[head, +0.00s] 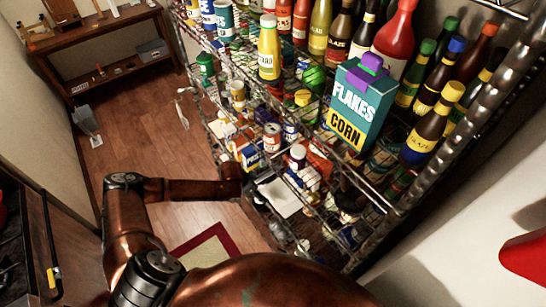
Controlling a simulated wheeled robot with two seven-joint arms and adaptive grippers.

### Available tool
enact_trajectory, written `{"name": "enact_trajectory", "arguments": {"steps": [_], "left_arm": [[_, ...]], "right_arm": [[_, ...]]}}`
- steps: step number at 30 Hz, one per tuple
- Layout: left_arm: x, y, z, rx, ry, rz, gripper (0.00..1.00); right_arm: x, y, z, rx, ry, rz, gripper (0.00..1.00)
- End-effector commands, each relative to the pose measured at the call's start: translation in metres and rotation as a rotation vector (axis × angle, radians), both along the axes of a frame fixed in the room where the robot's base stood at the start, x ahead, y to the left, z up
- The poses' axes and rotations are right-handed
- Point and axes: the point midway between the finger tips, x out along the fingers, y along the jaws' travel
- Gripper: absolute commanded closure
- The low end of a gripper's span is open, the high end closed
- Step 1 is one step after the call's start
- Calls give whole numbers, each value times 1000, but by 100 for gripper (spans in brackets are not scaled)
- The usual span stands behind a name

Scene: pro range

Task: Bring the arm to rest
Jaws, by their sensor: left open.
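My copper-coloured left arm rises from the bottom of the head view, bends at a dark joint and reaches right to the wire shelf. My left gripper (245,183) is a small dark shape at the forearm's end, beside the lower shelf levels. Its fingers are hard to make out against the clutter, and I see nothing held in it. I cannot tell whether it touches the shelf. My right gripper is not in view.
The wire shelf (400,205) holds several bottles, cans and a turquoise corn flakes box (362,105) with a purple item (370,64) on top. A wooden table (105,48) stands at the back left. The wooden floor (140,130) between is mostly clear. A red-edged mat (232,238) lies below.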

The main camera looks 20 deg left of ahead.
Motion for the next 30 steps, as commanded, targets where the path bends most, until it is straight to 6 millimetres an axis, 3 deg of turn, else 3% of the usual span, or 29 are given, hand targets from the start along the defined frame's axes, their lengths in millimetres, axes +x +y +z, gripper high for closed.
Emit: {"name": "enact_trajectory", "arguments": {"steps": [8, 11, 14, 18, 21, 26, 30], "left_arm": [[-5, -10, -3, -7, 3, -12, 30], [-20, -38, -9, -29, 7, -45, 30], [-43, -82, -11, -66, 2, -94, 30], [-74, -133, -1, -116, -27, -126, 30], [-90, -151, 12, -139, -55, -115, 30], [-113, -148, 33, -152, -91, -34, 30], [-138, -113, 46, -126, -100, 90, 30]], "right_arm": [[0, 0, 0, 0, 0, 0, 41], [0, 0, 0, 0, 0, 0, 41], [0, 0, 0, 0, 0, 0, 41], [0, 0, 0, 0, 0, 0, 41], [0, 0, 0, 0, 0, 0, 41], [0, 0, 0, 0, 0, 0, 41], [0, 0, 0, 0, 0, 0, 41]]}}
